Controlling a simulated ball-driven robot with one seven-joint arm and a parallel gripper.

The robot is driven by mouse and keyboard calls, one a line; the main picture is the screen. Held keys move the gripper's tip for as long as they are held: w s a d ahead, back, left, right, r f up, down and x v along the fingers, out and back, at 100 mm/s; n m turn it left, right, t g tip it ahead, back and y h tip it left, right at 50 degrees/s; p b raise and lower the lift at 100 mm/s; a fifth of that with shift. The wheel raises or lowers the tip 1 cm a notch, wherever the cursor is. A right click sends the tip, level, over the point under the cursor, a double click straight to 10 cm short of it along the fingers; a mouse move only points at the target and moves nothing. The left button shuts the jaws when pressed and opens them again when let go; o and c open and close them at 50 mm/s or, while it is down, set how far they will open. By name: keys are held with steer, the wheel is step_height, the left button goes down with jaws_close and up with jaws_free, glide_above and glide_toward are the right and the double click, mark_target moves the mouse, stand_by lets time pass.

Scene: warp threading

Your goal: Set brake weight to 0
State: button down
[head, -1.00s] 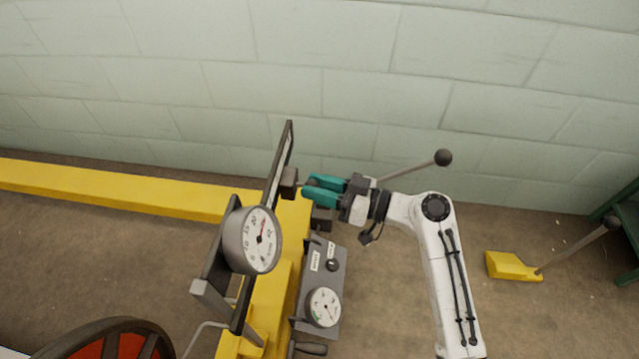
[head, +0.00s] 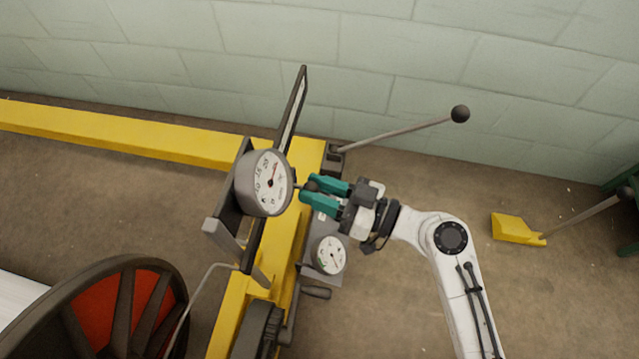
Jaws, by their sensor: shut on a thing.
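My gripper (head: 310,190) is shut, its teal fingers around a small dark round knob (head: 311,186) just right of the large dial. I take the knob to be the brake weight's handle; the weight itself is mostly hidden behind the dial and fingers. The slanted dark rail (head: 291,112) runs from upper right to lower left behind the dial. The large round dial (head: 268,184) has a white face with numbers and a red needle pointing to the upper right. Its exact reading is too small to tell.
A grey panel with a smaller gauge (head: 331,255) lies below my gripper. A ball-ended lever (head: 459,114) slants up right behind it. A yellow beam (head: 120,130) runs left, and a spoked wheel (head: 105,310) stands lower left. A yellow pedal (head: 516,230) is at right.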

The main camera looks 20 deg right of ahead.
steer(key=c, duration=0.8)
jaws_free()
steer(key=shift+s+a, duration=0.2)
steer(key=shift+s, duration=0.05)
steer(key=v, duration=1)
steer(key=shift+s+d, duration=0.25)
steer(key=shift+d, duration=0.1)
